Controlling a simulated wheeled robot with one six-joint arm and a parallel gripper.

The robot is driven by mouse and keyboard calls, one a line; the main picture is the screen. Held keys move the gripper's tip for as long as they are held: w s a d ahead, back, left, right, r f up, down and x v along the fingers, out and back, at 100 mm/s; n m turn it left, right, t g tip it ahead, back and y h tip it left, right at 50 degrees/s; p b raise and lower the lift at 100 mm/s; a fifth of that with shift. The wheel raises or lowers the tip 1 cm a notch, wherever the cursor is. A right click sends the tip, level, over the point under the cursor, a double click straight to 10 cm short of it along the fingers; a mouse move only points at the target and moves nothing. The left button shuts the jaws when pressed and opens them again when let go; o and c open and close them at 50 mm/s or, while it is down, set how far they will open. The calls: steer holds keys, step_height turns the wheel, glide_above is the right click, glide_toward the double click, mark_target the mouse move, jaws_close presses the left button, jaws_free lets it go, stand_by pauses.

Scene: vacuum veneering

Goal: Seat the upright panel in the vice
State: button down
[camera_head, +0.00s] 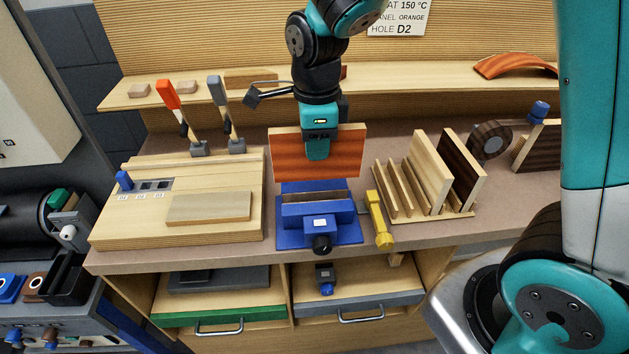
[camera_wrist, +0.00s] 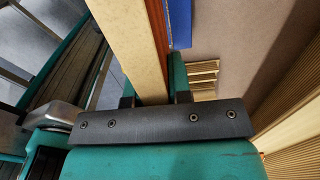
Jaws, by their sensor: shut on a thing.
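An orange-brown wood panel (camera_head: 288,153) stands upright above the blue vice in the head view. My gripper (camera_head: 318,150) is shut on the panel's upper edge from above. In the wrist view the panel (camera_wrist: 137,45) runs edge-on between the two dark fingers of my gripper (camera_wrist: 154,99). The blue vice (camera_head: 319,226) sits on the bench directly below and in front of the panel, with wood-lined jaws and a dark knob facing me. A strip of it shows in the wrist view (camera_wrist: 180,22). I cannot tell whether the panel's lower edge touches the jaws.
A slotted rack (camera_head: 462,212) with a pale and a dark panel stands right of the vice. A yellow tool (camera_head: 379,219) lies between them. A wooden board (camera_head: 130,228) with a pale block is at left. Open drawers are below the bench.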

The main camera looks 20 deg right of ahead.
mark_target(316, 177)
step_height(316, 177, down, 9)
steer(key=shift+f, duration=0.2)
stand_by(0.3)
steer(key=shift+f, duration=0.2)
steer(key=c, duration=1.1)
jaws_free()
steer(key=shift+o, duration=0.2)
steer(key=shift+r, duration=0.15)
